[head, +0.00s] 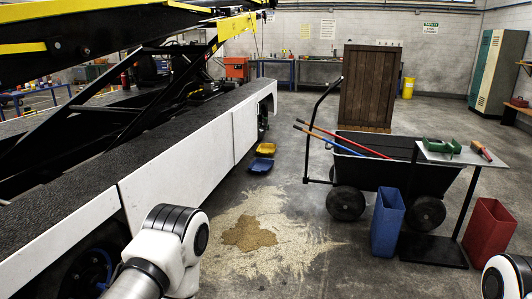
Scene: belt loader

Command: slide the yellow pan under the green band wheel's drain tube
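The yellow pan (265,149) sits on the floor beside the white-sided loader, at the far end of its near side. A blue pan (261,165) lies on the floor just in front of it. A dark wheel (263,118) shows partly in the loader's far wheel opening, beyond the yellow pan. It looks faintly greenish, but I cannot make out a band or a drain tube. My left arm shows at the bottom left and my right arm at the bottom right edge. Neither gripper is in view. Both pans are well ahead of my arms.
A wheel with blue (90,275) shows in the near wheel opening. Spilled granules (262,237) cover the floor ahead. A black cart (390,172), a blue bin (387,222), a red bin (489,229) and a small table (455,153) stand right. Floor is open between loader and cart.

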